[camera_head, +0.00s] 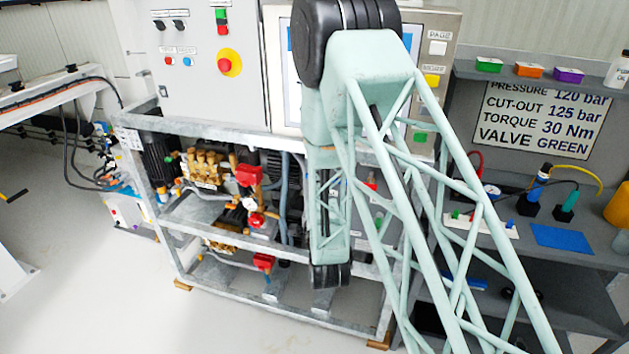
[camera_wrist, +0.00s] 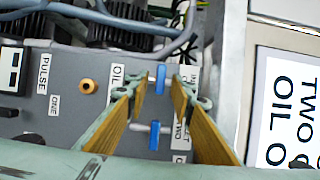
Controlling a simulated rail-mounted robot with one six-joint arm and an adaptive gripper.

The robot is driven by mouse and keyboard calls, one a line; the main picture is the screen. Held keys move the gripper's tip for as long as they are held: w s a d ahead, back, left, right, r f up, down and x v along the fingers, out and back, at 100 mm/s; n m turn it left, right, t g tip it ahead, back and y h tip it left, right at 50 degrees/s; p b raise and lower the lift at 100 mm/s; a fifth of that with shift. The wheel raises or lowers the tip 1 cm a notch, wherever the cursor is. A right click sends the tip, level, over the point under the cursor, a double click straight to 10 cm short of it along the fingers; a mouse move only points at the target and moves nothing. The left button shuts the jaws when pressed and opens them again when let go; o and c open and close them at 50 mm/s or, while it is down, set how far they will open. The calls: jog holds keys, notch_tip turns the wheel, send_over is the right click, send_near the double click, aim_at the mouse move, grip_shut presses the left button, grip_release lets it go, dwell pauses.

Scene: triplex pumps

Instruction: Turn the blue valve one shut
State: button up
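Two blue valve handles stand out from a grey panel (camera_wrist: 75,125) in the wrist view. The upper blue handle (camera_wrist: 160,77) lies between my gripper's fingertips (camera_wrist: 160,80), with a gap on both sides. The lower blue handle (camera_wrist: 154,135) shows between the fingers, nearer the palm side of the picture. Both handles look lengthwise up and down in this view. Labels beside them are partly covered by the fingers, so I cannot tell which handle is valve one. My gripper is open and empty. In the head view my arm hides the gripper and the blue handles.
Grey hoses (camera_wrist: 120,22) run above the panel in the wrist view. A white sign (camera_wrist: 290,115) stands at right. In the head view the pump frame (camera_head: 225,220) carries red handles (camera_head: 248,175). A shelf with tools (camera_head: 540,220) stands right; clear floor (camera_head: 90,270) lies left.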

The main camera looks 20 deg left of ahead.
jog(key=v, duration=1.1)
jog(key=shift+d, duration=0.1)
dwell(0.5)
jog(key=w+d+r+n+g+h, duration=0.2)
jog(key=w+d+r, duration=0.3)
jog(key=d+r, duration=0.25)
jog(key=s+d+r+n+g+h, duration=0.25)
jog(key=d+r, duration=0.45)
jog(key=d, duration=0.4)
jog(key=s+d+r+n+g, duration=0.35)
jog(key=s+d+r, duration=0.25)
jog(key=s+d, duration=0.4)
jog(key=s+d+r+n+g, duration=0.1)
jog(key=s+d, duration=0.3)
jog(key=s, duration=0.7)
jog(key=s+d+r+n+g+h, duration=0.1)
jog(key=s+d, duration=0.4)
jog(key=s, duration=0.6)
jog(key=s+d+r+n+g+h, duration=0.1)
jog(key=s+d+r+n+g, duration=0.1)
jog(key=s, duration=0.9)
jog(key=d+r+n, duration=0.1)
jog(key=d+r, duration=0.1)
jog(key=shift+s+d+n+g+p, duration=0.3)
jog(key=shift+d+p, duration=0.05)
jog(key=shift+d, duration=0.05)
jog(key=shift+h, duration=0.25)
